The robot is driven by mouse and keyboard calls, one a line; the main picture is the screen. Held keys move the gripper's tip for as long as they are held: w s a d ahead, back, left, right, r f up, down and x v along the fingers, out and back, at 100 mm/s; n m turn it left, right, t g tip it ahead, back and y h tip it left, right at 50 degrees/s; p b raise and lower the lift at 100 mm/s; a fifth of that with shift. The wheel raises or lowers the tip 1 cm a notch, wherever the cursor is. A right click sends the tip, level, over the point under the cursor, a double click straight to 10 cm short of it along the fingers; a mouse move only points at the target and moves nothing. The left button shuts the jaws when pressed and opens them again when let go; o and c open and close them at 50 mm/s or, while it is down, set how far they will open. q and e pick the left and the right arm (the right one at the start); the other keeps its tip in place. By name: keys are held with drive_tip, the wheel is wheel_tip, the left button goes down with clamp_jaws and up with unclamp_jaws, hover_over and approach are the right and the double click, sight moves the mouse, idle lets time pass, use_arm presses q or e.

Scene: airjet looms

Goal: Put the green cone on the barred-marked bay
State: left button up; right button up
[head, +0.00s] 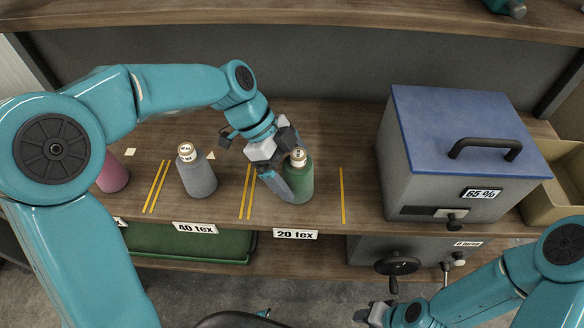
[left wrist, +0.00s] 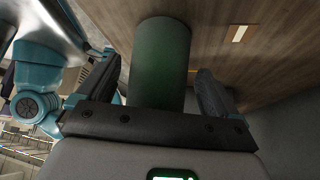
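The green cone (head: 300,182) stands upright on the wooden shelf, in the bay labelled 20 tex. My left gripper (head: 279,183) is at the cone's left side in the head view. In the left wrist view the cone (left wrist: 161,62) stands between the two spread fingers (left wrist: 155,90), with a visible gap on the left. A pale bar-like mark (left wrist: 238,33) lies on the wood to its right in that view; which bay it marks I cannot tell. My right gripper (head: 372,314) is low at the bottom edge, its fingers unclear.
A grey cone (head: 197,175) stands in the 40 tex bay and a pink cone (head: 112,174) further left. Yellow lines (head: 342,195) divide the bays. A grey box with a blue lid (head: 455,125) stands right of the cone, an upper shelf (head: 300,14) behind.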

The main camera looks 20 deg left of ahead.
use_arm(q)
drive_tip(key=shift+s, duration=0.1)
drive_tip(key=shift+a+r, duration=0.15)
drive_tip(key=shift+r, duration=0.25)
drive_tip(key=shift+w+a+r, duration=0.2)
drive_tip(key=shift+a+r, duration=0.85)
drive_tip(key=shift+a, duration=0.1)
drive_tip(key=a, duration=1.1)
drive_tip(key=shift+w+b, duration=0.3)
drive_tip(key=shift+b, duration=0.05)
drive_tip(key=shift+s, duration=0.1)
